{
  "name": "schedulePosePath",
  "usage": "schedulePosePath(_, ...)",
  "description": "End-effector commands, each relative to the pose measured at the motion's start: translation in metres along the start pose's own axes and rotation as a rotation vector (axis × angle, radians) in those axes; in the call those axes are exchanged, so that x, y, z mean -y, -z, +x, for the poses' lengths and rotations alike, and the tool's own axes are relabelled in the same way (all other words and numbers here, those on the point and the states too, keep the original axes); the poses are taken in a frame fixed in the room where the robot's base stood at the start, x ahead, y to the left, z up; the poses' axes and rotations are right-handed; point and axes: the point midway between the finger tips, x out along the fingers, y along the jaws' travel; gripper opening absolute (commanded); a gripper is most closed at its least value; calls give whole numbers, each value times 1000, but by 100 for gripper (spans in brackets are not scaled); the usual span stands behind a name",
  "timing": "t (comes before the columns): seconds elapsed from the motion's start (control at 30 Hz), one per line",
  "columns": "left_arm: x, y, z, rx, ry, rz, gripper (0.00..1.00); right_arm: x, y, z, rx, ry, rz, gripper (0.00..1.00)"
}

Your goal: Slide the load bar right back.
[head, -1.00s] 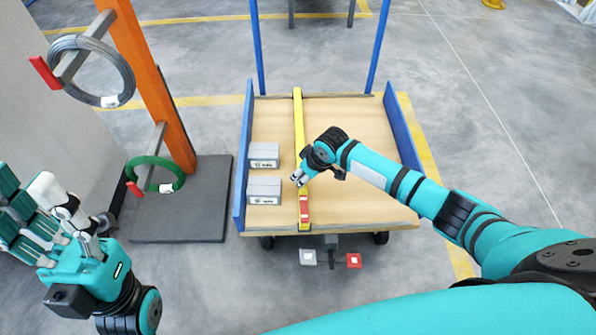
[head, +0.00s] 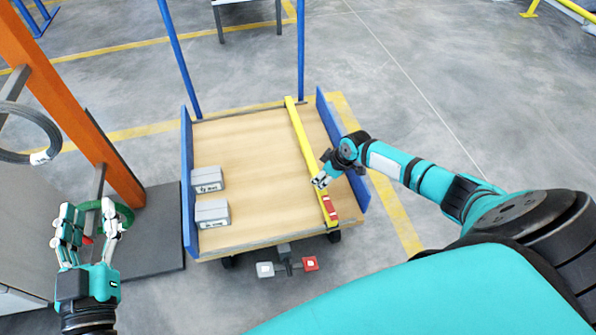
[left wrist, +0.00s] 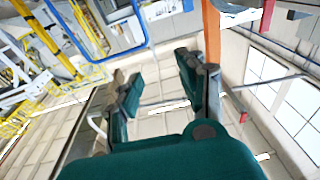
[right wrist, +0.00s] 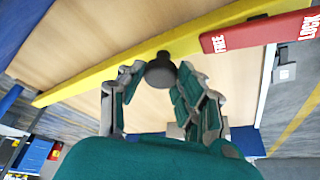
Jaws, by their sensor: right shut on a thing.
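The yellow load bar (head: 306,145) spans the wooden cart deck from back to front, near the right blue side wall with a narrow strip of deck between. Its red lever (head: 329,207) is at the front end; the right wrist view shows the lever (right wrist: 255,34) lettered FREE and LOCK. My right gripper (head: 321,182) is at the bar's dark round knob (right wrist: 161,70), which sits between its fingers; it is shut on the knob. My left gripper (head: 89,222) is open and empty at the far left, fingers apart in the left wrist view (left wrist: 160,88).
Two grey boxes (head: 208,180) (head: 213,213) stand by the left blue wall (head: 187,185); the deck between them and the bar is clear. The right blue wall (head: 341,145) borders the bar. An orange post (head: 75,105) with coils stands left, near my left gripper.

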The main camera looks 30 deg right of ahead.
Motion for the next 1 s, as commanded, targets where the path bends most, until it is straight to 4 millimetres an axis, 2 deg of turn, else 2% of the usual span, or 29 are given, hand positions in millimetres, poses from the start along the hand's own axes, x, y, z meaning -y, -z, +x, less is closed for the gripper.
schedulePosePath(0.03,-1,3,0,-26,-2,-1,40,-10,-11,-2,6,-3,2,0)
schedulePosePath(0.1,-2,10,0,-66,-4,-2,40,-19,-19,-6,5,-2,1,0)
schedulePosePath(0.3,-4,25,0,-153,-9,-5,40,-36,-34,-12,4,-1,0,0)
schedulePosePath(0.8,-5,32,-1,-186,-10,-6,40,-43,-41,-16,7,-3,-1,0)
schedulePosePath(0.83,-5,32,-1,-186,-10,-6,40,-43,-41,-16,7,-3,-1,36)
schedulePosePath(1.0,-4,32,-1,-186,-10,-5,40,-42,-40,-16,5,-2,-1,56)
